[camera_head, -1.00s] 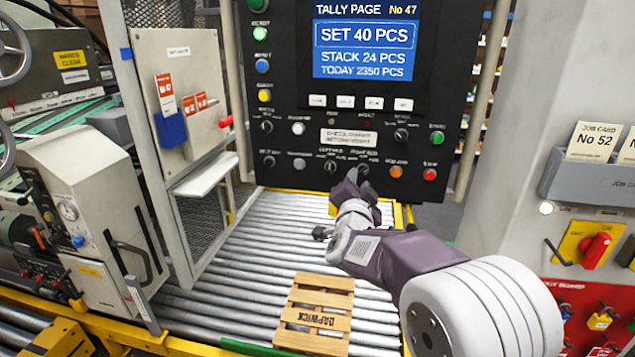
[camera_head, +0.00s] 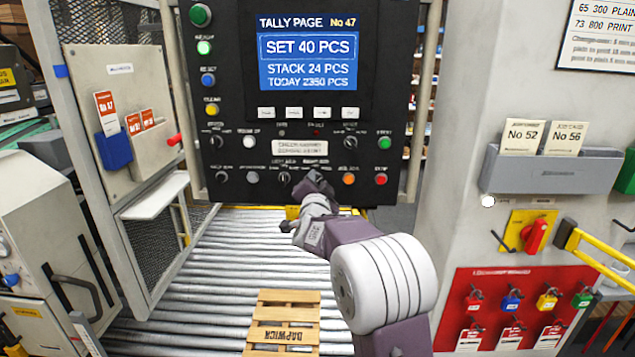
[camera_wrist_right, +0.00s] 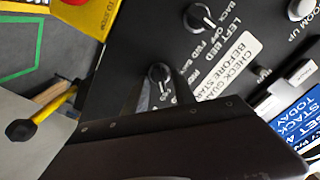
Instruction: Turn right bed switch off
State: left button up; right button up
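The black control panel (camera_head: 225,120) stands upright beyond the rollers. My right gripper (camera_head: 315,182) is at its bottom row and covers the right bed switch in the head view. In the right wrist view the right bed switch (camera_wrist_right: 160,73) is a round black knob with a white pointer mark. The tips of my right gripper (camera_wrist_right: 160,84) stand apart on both sides of it; contact cannot be told. The left bed knob (camera_head: 284,178) is just left of the gripper, and it also shows in the wrist view (camera_wrist_right: 200,18). My left gripper is out of view.
Orange (camera_head: 348,179) and red (camera_head: 381,179) buttons sit right of the gripper. A wooden pallet (camera_head: 285,312) lies on the roller conveyor (camera_head: 200,290). A grey pillar with a red rotary switch (camera_head: 534,236) stands at the right, and a mesh guard with a board (camera_head: 125,150) at the left.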

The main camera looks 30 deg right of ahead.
grip_shut()
jog(key=shift+r, duration=0.1)
jog(key=shift+r+n+p, duration=0.1)
jog(key=shift+n+p, duration=0.55)
jog(key=shift+n, duration=0.15)
jog(key=n+p, duration=0.2)
jog(key=n, duration=0.1)
jog(key=shift+a, duration=0.1)
jog(key=shift+a+n+p, duration=0.1)
jog(key=shift+n+p, duration=0.85)
jog(key=shift+n, duration=1.05)
